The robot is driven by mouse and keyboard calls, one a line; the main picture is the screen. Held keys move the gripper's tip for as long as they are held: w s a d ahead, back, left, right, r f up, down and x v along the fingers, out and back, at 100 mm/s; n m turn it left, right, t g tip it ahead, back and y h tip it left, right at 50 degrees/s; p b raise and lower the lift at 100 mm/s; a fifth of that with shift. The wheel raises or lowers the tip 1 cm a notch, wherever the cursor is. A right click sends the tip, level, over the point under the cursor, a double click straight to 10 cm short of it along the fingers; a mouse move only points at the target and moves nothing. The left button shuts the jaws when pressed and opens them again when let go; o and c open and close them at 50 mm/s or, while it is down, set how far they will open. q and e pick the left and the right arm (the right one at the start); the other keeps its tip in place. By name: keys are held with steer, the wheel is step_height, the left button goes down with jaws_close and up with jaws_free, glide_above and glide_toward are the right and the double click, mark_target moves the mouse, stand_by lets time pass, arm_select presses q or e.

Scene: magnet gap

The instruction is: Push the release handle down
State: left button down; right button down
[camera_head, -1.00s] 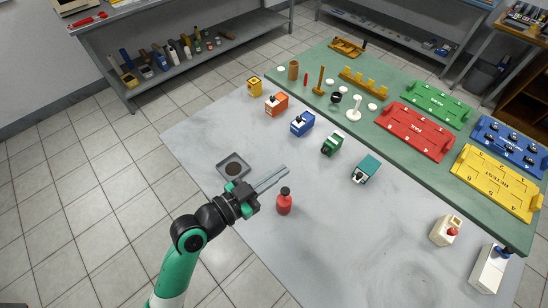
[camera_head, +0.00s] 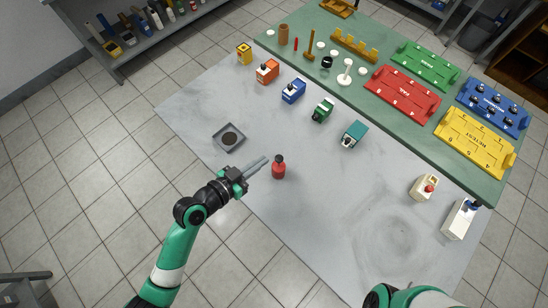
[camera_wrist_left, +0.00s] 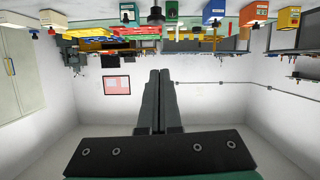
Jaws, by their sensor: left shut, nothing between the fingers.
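I cannot tell for sure which thing is the release handle. A white upright post on a round base (camera_head: 345,75) stands on the green mat. My right gripper is out of view; only part of my right arm shows at the bottom edge.
A grey square tray (camera_head: 229,150) lies left of the bottle. Coloured blocks, including a teal one (camera_head: 354,135), line the mat's edge. Red (camera_head: 402,105), green, blue and yellow trays stand on the green mat (camera_head: 378,128). White boxes (camera_head: 459,219) stand at the right. The table's middle is clear.

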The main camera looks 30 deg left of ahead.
arm_select(q)
steer(key=shift+w+d+f+b, duration=0.3)
steer(key=shift+w+f+b, duration=0.1)
steer(key=shift+w+f, duration=0.55)
steer(key=shift+w+d+f+b, duration=0.4)
steer(key=shift+w+f, duration=0.45)
steer(key=shift+f, duration=0.25)
steer(key=shift+w+d+f+b, duration=0.25)
steer(key=shift+w+f+b, duration=0.2)
steer(key=shift+w+f, duration=0.5)
step_height(320, 180, down, 5)
steer(key=b, duration=0.4)
steer(key=shift+r+b, duration=0.2)
steer(key=shift+b, duration=0.1)
steer(key=shift+r, duration=0.15)
step_height(320, 180, up, 6)
steer(key=f+p, duration=0.1)
steer(key=p, duration=0.4)
steer(key=v, duration=0.9)
steer(key=shift+s+a+f, duration=0.2)
steer(key=shift+s+f, duration=0.05)
